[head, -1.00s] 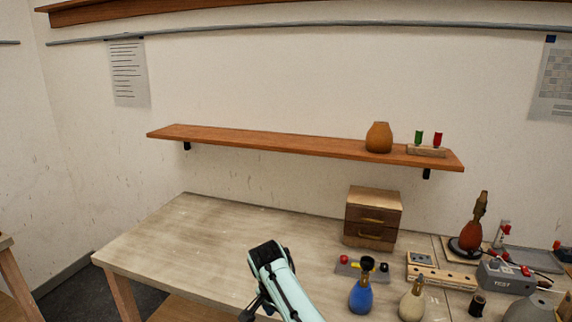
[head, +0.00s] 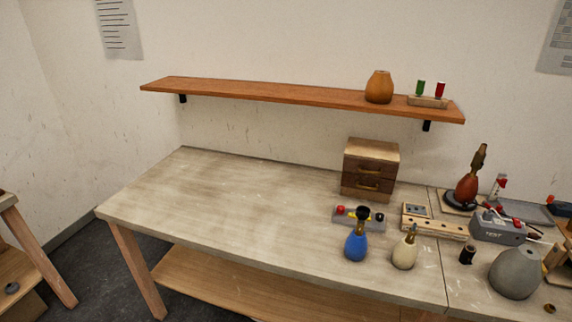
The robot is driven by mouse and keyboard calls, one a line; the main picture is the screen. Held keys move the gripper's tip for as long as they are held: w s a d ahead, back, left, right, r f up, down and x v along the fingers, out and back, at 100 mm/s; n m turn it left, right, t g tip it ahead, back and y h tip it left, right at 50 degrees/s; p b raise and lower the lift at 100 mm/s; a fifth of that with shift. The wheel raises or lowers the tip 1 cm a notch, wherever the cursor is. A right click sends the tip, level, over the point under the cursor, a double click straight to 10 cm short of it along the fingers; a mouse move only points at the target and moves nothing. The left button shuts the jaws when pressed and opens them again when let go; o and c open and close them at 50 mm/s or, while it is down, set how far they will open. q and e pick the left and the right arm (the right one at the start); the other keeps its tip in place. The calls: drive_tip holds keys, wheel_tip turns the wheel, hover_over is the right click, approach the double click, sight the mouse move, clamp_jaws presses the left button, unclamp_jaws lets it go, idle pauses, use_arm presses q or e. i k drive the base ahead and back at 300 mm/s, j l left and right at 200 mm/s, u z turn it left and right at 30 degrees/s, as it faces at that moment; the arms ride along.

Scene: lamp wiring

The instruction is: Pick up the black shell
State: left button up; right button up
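A small black cylinder (head: 467,254), which looks like the black shell, stands upright on the right part of the workbench. It is between the cream lamp base (head: 405,252) and the grey lamp base (head: 514,274). Nothing touches it. A blue lamp base (head: 356,246) with a dark top stands further left. Neither of my grippers is in view.
A wooden block with holes (head: 434,226) and a grey test box (head: 498,227) lie behind the cylinder. A red lamp (head: 467,190) and a drawer box (head: 370,170) stand at the back. The workbench's left half (head: 220,205) is clear. A shelf (head: 290,96) hangs above.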

sight(468, 251)
drive_tip(key=z, duration=1.45)
